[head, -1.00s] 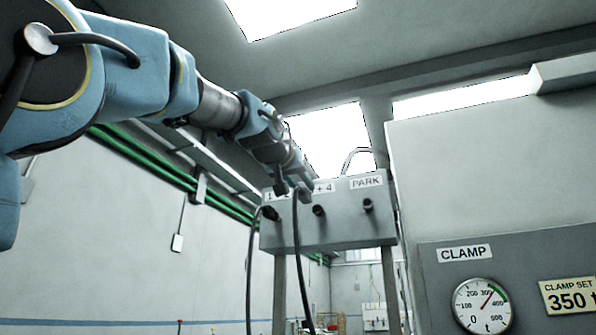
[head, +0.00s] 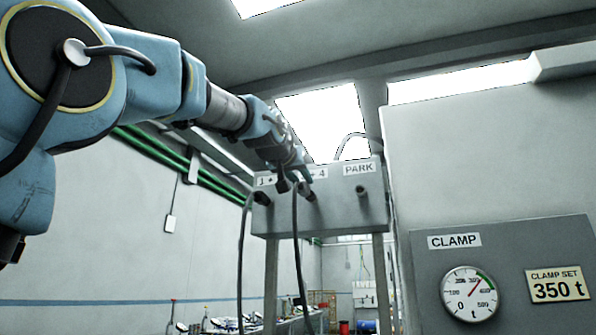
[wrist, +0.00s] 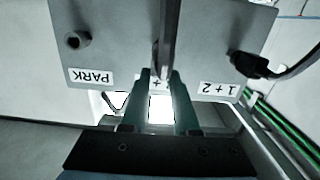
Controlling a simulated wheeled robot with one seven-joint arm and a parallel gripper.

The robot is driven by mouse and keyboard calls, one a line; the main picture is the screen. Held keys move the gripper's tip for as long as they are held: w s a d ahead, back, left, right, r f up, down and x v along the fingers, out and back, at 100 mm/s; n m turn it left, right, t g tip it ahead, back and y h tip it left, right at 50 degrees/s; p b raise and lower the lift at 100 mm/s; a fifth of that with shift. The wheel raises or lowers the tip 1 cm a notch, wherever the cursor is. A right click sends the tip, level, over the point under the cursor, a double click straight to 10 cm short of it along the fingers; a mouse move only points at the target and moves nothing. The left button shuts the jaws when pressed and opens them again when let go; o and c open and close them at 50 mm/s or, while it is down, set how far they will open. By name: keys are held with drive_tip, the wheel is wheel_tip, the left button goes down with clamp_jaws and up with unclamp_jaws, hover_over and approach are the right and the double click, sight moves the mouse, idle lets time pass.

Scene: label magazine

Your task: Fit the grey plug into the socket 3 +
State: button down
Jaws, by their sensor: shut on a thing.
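The grey socket box (head: 335,215) has labels reading PARK and, partly covered, one ending in "+ 4". The wrist view shows the box upside down, with labels PARK and 1 + 2, and the middle label mostly hidden. My gripper (head: 303,186) is in front of the middle socket (head: 311,196). In the wrist view my gripper (wrist: 162,75) is shut on the plug (wrist: 163,62), which is mostly hidden between the fingers. Its cable (head: 297,240) hangs down. I cannot tell whether the plug touches the socket.
Another black plug (wrist: 250,65) sits at the 1 + 2 socket with its cable (head: 241,260) hanging. The PARK socket (head: 361,192) has no cable. A grey CLAMP panel (head: 510,265) with a gauge stands at the right. Green pipes (head: 165,155) run along the left wall.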

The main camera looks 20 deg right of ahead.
sight(305, 182)
drive_tip(key=shift+w+d, duration=0.25)
drive_tip(key=shift+w, duration=0.05)
drive_tip(key=shift+p+x, duration=0.65)
drive_tip(key=shift+x, duration=0.5)
idle(1.6)
drive_tip(key=c, duration=0.6)
unclamp_jaws()
drive_tip(key=b+v, duration=0.4)
drive_tip(key=v, duration=0.6)
drive_tip(key=shift+s+a+r, duration=0.1)
drive_tip(key=shift+s+a, duration=0.15)
drive_tip(key=shift+a, duration=0.05)
